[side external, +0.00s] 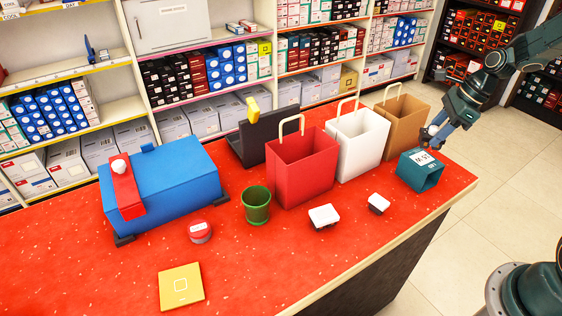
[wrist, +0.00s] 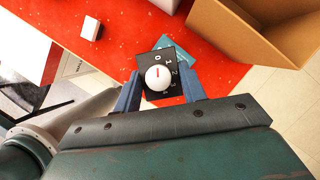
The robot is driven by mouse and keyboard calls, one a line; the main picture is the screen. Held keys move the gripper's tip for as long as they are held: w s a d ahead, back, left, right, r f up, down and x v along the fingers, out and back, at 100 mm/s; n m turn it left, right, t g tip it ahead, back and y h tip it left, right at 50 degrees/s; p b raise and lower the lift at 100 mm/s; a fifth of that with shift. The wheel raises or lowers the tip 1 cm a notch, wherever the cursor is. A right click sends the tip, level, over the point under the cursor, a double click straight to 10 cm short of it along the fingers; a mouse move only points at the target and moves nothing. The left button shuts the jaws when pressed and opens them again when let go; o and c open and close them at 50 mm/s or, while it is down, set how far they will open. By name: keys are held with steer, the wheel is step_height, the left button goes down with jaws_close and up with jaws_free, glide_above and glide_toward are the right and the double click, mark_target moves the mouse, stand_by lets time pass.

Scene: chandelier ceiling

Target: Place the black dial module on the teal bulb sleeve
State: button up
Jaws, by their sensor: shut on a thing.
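The module is black with white numbers and a round white knob. My gripper (wrist: 160,88) is shut on the module, one finger at each side. In the side view, my gripper (side external: 432,136) is just above the sleeve, and the module is mostly hidden there. I cannot tell whether the module touches the sleeve.
Brown (side external: 404,120), white (side external: 358,145) and red (side external: 300,165) bags stand left of the sleeve. Two small white-topped items (side external: 324,216) (side external: 379,203) lie in front. A green cup (side external: 257,206) and blue box (side external: 170,185) are farther left. The counter's front edge is close.

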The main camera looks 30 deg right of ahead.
steer(key=shift+f, duration=0.1)
steer(key=shift+f, duration=2)
steer(key=shift+f, duration=0.15)
steer(key=o, duration=1)
steer(key=v, duration=1.2)
steer(key=shift+a, duration=0.1)
